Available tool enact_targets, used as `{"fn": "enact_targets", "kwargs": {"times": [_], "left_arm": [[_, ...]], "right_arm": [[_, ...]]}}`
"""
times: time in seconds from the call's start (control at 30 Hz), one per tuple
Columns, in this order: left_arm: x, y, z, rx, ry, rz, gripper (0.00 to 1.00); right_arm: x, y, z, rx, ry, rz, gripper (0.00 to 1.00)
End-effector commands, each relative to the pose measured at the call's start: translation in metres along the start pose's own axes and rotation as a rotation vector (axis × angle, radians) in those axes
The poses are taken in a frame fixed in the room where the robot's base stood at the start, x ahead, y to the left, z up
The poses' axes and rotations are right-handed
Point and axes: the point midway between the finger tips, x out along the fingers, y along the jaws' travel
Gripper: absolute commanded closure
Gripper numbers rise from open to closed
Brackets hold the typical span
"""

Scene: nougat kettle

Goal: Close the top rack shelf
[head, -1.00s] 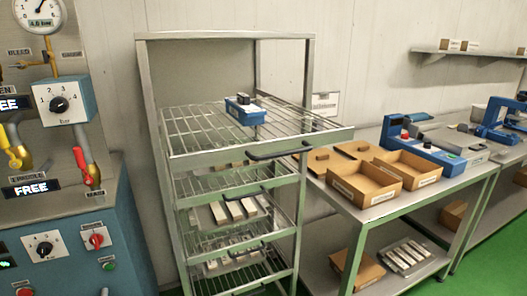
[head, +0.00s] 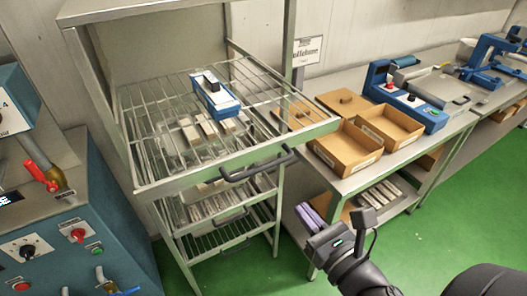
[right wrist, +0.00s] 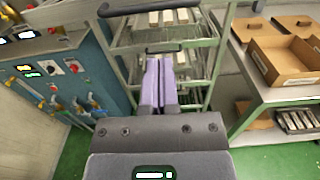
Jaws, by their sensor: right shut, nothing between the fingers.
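The rack's top shelf (head: 170,180) is a wire shelf pulled out towards me, its front edge well forward of the rack posts. Its black handle (head: 258,165) is on the front edge. A blue-and-white device (head: 214,94) stands on this shelf. My right gripper (head: 308,214), with purple fingers, is to the right of and lower than the handle, apart from it. In the right wrist view the fingers (right wrist: 158,62) are together and empty, pointing at the rack's lower part; a black handle (right wrist: 148,7) crosses above them. My left gripper is not in view.
Lower shelves hold pale bars (head: 215,208) and have their own handles. A table (head: 375,178) with cardboard boxes (head: 345,145) is close on the right. A blue machine cabinet (head: 75,235) stands on the left. Green floor is free at lower right.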

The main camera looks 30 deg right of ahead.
Motion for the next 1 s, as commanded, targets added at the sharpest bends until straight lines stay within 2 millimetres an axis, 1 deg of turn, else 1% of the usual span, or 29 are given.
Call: {"fn": "enact_targets", "kwargs": {"times": [0.17,0.4,0.5,0.6,0.7,0.8,1.0], "left_arm": [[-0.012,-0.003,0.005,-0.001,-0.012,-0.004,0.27],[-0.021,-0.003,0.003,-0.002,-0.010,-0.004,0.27],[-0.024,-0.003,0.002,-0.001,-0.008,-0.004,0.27],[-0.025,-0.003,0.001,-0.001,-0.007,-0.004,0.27],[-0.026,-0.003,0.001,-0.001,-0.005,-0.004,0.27],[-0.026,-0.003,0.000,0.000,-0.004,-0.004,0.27],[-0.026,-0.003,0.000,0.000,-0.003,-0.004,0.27]], "right_arm": [[0.034,0.000,0.002,0.003,-0.003,0.002,1.00],[0.087,0.000,0.000,0.006,-0.001,0.000,1.00],[0.106,0.000,-0.001,0.007,0.000,-0.002,1.00],[0.121,-0.001,-0.001,0.007,0.001,-0.002,1.00],[0.130,0.000,-0.002,0.008,0.003,-0.001,1.00],[0.134,0.000,-0.003,0.007,0.003,-0.001,1.00],[0.135,0.000,-0.003,0.008,0.003,-0.001,1.00]]}}
